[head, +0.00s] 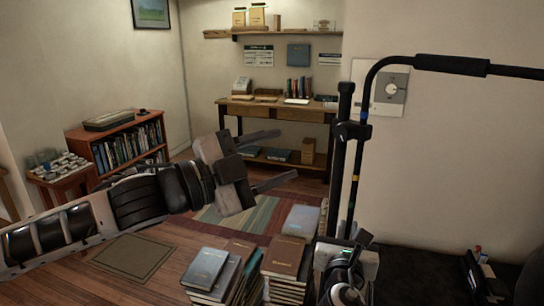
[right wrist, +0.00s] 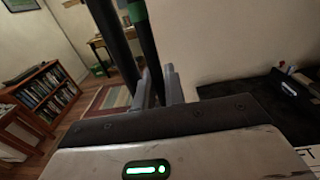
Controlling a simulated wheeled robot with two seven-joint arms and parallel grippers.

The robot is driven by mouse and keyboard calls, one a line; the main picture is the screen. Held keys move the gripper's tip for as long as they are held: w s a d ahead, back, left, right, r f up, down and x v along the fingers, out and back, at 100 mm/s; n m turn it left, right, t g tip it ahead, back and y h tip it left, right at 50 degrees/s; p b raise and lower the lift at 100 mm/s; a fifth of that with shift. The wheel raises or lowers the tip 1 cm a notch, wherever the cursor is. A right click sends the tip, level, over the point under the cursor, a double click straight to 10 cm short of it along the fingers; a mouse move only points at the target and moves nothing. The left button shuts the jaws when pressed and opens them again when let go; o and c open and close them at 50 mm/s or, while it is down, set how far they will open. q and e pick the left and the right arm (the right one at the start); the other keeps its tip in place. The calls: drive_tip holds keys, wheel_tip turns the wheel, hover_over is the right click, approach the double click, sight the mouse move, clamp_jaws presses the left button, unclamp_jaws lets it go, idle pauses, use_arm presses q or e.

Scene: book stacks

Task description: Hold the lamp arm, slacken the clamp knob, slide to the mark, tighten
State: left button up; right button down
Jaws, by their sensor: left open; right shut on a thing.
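The black lamp post (head: 339,160) stands upright right of centre in the head view. The curved lamp arm (head: 400,62) bends over to the right, and its straight lower tube runs down beside the post through a dark clamp (head: 353,131). The clamp's knob is too small to make out clearly. Coloured bands show on the tube, one a green mark (right wrist: 138,12) in the right wrist view. My right gripper (head: 350,240) is shut on the tube low down; its fingers also show in the right wrist view (right wrist: 158,88). My left gripper (head: 288,154) is open and empty, left of the post.
Book stacks (head: 285,258) stand low in front, left of my right gripper. A bookcase (head: 128,150) is at the left, and a desk (head: 270,108) with a shelf above is at the back. A dark surface (head: 430,272) lies at the right.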

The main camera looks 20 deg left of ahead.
drive_tip(key=shift+r, duration=0.15)
drive_tip(key=c, duration=1.4)
unclamp_jaws()
drive_tip(key=shift+s, duration=0.15)
